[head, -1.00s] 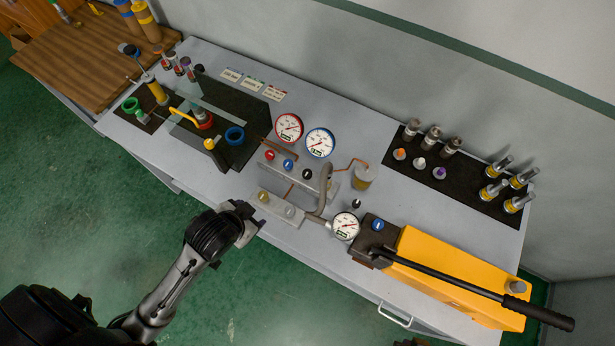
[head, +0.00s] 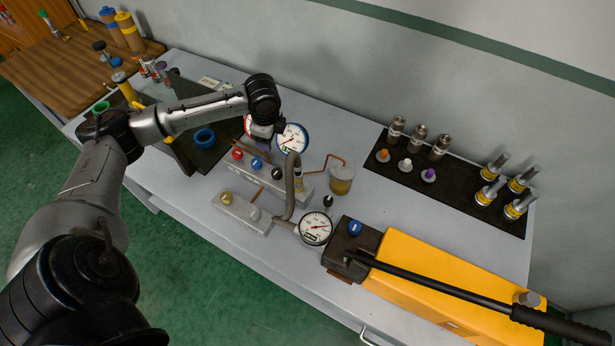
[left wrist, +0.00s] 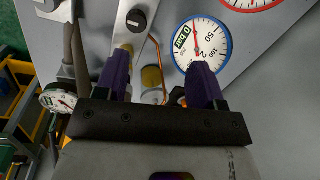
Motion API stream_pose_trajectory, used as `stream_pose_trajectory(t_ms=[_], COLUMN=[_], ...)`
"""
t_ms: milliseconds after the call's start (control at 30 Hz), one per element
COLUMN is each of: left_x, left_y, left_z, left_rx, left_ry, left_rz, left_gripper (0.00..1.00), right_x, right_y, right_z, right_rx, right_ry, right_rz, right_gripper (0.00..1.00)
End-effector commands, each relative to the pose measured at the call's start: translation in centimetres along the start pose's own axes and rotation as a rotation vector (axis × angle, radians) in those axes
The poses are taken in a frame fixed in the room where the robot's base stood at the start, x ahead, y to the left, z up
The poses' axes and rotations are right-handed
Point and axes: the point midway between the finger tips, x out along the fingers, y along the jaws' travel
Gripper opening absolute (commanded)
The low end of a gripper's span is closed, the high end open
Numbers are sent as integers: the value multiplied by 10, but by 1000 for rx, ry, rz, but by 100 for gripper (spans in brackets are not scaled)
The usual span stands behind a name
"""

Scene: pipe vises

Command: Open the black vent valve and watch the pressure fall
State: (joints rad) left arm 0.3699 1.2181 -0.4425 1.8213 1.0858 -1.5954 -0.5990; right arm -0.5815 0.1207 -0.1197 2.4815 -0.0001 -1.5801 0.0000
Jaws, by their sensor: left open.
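The black valve knob (head: 278,173) stands at the right end of a row on the metal manifold block, and shows in the left wrist view (left wrist: 135,20) with a white mark on its face. My left gripper (head: 263,131) hangs above the bench behind the row, by the gauges. In the left wrist view its purple fingers (left wrist: 161,60) are apart and empty; the knob is beyond the left fingertip, not between them. The blue-rimmed gauge (head: 292,138) is beside the gripper; the red-rimmed gauge (head: 248,124) is partly hidden by it. My right gripper is not in view.
Red (head: 237,154) and blue (head: 256,163) knobs share the block. A bent grey hose (head: 291,180) rises close to the black knob. A jar (head: 342,180) and copper tube stand to the right. A pump gauge (head: 315,228) and yellow hand pump (head: 420,290) are in front.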

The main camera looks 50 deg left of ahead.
Motion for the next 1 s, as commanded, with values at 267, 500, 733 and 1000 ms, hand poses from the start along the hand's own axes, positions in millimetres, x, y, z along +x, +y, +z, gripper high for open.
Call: stream_pose_trajectory(t_ms=[267, 500, 733, 1000], left_x=[0, 10, 48, 96], left_y=[18, 19, 25, 32], left_z=[-10, -11, -14, -18], left_rx=[357, 446, 446, 446], left_ry=[104, 109, 109, 109], left_rz=[121, 115, 118, 116], left_gripper=[63, 63, 63, 63], right_x=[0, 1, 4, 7], right_y=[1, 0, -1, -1], right_z=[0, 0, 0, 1], right_rx=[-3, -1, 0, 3], right_ry=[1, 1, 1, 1], right_rz=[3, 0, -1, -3], right_gripper=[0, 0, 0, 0])
